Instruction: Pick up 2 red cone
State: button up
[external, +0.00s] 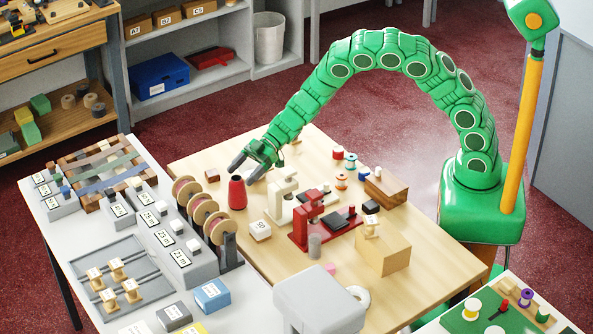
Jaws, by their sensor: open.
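One red cone (236,193) stands upright on the wooden table (287,249), near its left side. My gripper (245,172) is open just above and behind it, with its dark fingers pointing down close to the cone's top. I cannot tell whether a finger touches the cone. I see no second red cone clearly; small red-topped spools (338,153) stand farther right on the table.
Ribbon reels (203,211) stand in a row left of the cone. A white block (260,230) lies in front of it. A white device (283,200) and a red device (312,222) stand to its right. Wooden blocks (384,250) lie farther right.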

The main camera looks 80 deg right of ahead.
aim_at(233, 183)
jog(key=shift+a+r+x, duration=0.1)
jog(key=shift+r+x, duration=0.05)
jog(key=shift+x, duration=1.2)
jog(key=shift+a+r+x, duration=0.1)
jog(key=shift+a+x, duration=0.05)
jog(key=shift+x, duration=1.25)
jog(key=shift+s, duration=0.15)
jog(key=c, duration=1.4)
jog(key=shift+c, duration=0.2)
